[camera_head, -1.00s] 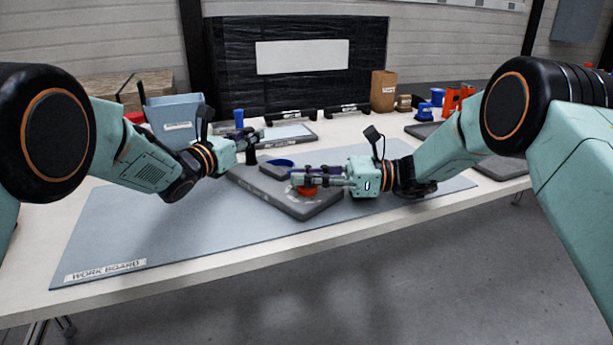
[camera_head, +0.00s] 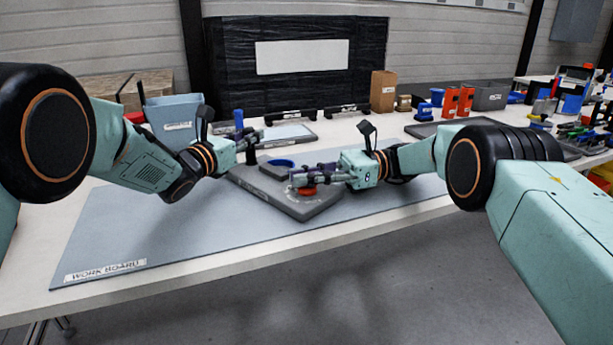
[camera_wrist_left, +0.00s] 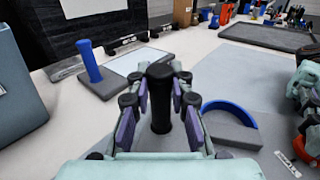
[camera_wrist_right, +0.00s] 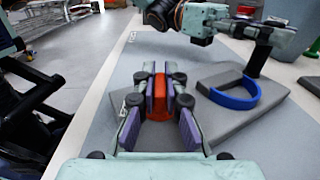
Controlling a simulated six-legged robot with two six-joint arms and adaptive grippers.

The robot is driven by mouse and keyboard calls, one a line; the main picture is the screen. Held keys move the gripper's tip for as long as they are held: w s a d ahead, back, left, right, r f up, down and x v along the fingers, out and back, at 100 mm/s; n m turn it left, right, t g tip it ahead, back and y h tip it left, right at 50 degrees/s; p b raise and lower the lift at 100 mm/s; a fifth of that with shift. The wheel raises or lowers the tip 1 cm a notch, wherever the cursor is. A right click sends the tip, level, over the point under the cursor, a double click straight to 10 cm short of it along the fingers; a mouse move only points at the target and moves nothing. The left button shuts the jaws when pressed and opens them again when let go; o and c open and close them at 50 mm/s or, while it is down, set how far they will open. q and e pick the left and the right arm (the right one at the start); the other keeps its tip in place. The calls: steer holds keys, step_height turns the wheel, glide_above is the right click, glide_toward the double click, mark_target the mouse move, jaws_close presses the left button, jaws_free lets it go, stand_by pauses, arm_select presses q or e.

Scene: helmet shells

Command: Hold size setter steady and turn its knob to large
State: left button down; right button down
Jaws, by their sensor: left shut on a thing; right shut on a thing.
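The size setter is a grey slab (camera_head: 262,184) with a black upright post (camera_head: 251,156), a blue band (camera_head: 281,163) and a red knob (camera_head: 306,191). It lies on the work board. My left gripper (camera_head: 251,138) is shut on the black post, which stands between its fingers in the left wrist view (camera_wrist_left: 161,112). My right gripper (camera_head: 300,178) is shut on the red knob near the slab's front corner. The knob shows between the fingers in the right wrist view (camera_wrist_right: 158,112). I cannot read any size mark by the knob.
The blue-grey work board (camera_head: 150,225) is clear at front left. Behind the setter stands a blue post (camera_head: 239,119) on a grey base beside a pale panel. A grey-blue bin (camera_head: 175,118) is at back left. Red holders and tools stand at back right.

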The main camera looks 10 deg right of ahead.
steer(key=c, duration=1.4)
jaws_free()
step_height(320, 180, up, 10)
steer(key=shift+r, duration=0.1)
